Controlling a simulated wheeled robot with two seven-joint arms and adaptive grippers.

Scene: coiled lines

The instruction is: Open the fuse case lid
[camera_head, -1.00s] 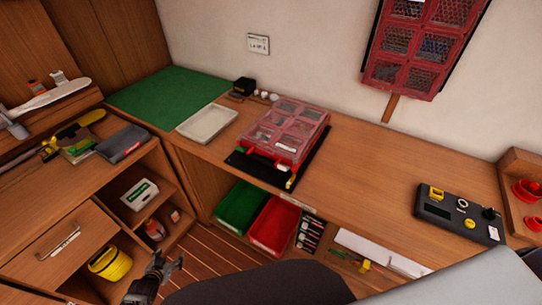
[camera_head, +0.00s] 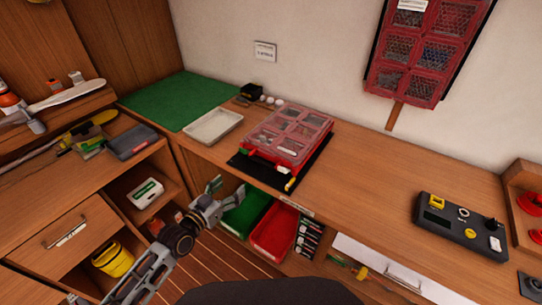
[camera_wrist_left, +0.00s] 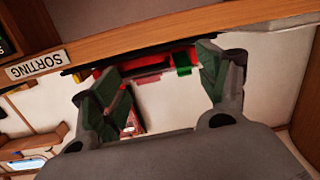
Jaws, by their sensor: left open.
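The fuse case (camera_head: 290,137) is red with a clear, compartmented lid (camera_head: 292,130). It lies on a black mat (camera_head: 240,165) on the bench, and its lid looks shut. A yellow piece (camera_head: 290,184) shows at its front right corner. My left gripper (camera_head: 227,188) is open and empty, in front of the bench edge, below and left of the case, apart from it. In the left wrist view its spread fingers (camera_wrist_left: 160,85) frame red parts below the bench edge, probably the case front. My right gripper is out of view.
A pale tray (camera_head: 213,126) and a green mat (camera_head: 180,100) lie left of the case. Green (camera_head: 243,212) and red (camera_head: 274,232) bins sit under the bench. A black control box (camera_head: 460,228) stands at right. The bench between case and box is clear.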

